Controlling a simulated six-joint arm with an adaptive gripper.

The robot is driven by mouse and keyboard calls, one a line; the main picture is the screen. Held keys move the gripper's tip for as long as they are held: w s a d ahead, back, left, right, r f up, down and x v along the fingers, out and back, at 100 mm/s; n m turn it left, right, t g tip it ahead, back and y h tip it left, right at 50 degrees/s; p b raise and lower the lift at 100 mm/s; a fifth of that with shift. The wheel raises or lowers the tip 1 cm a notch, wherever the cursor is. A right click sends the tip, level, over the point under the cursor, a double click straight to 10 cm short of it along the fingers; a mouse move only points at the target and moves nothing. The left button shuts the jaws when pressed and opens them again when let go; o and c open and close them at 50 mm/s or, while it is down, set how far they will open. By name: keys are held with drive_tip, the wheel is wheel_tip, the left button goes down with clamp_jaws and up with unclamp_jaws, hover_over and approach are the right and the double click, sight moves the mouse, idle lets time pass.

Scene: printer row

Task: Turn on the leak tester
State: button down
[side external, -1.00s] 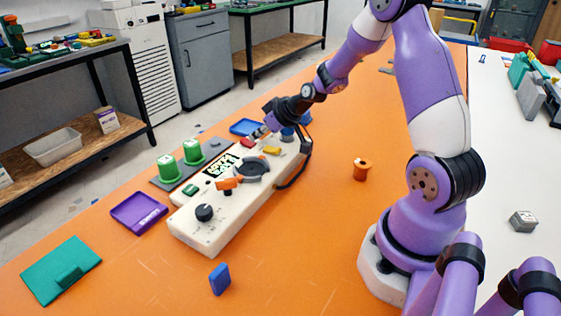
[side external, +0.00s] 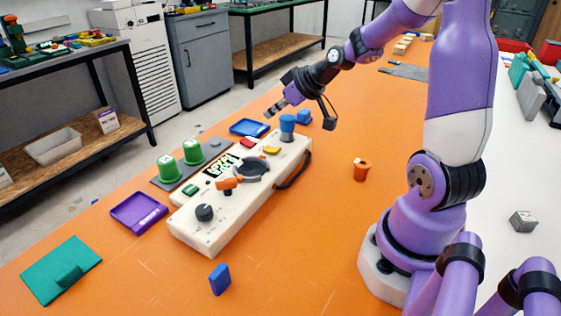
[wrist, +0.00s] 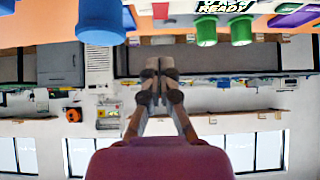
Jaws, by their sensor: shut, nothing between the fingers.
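The leak tester (side external: 215,236) is a long cream box on the orange table. It has a black knob (side external: 204,212), an orange-handled round part (side external: 228,184), a green button (side external: 190,190), a red button (side external: 249,143), a yellow button (side external: 271,150) and a blue knob (side external: 288,126) at its far end. Its screen (side external: 220,166) is lit, with text ending in "READY" in the wrist view (wrist: 222,6). My gripper (side external: 269,113) is shut and empty, in the air above and beyond the far end, apart from the tester. Its fingers also show in the wrist view (wrist: 160,68).
Two green cups (side external: 168,168) stand on a grey plate left of the tester. A purple tray (side external: 128,222), blue tray (side external: 249,128), teal piece (side external: 60,268), blue block (side external: 219,279) and orange spool (side external: 361,169) lie around.

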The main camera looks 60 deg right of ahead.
drive_tip(key=v, duration=0.5)
drive_tip(key=shift+s+a+f, duration=0.1)
drive_tip(key=shift+s+f, duration=0.15)
drive_tip(key=shift+f, duration=0.05)
drive_tip(key=s+a+r+g, duration=0.2)
drive_tip(key=s+a+g, duration=0.1)
drive_tip(key=s+a, duration=0.7)
drive_tip(key=a, duration=0.4)
drive_tip(key=shift+a+r+g, duration=0.3)
drive_tip(key=shift+a+r, duration=0.05)
drive_tip(key=shift+a, duration=0.05)
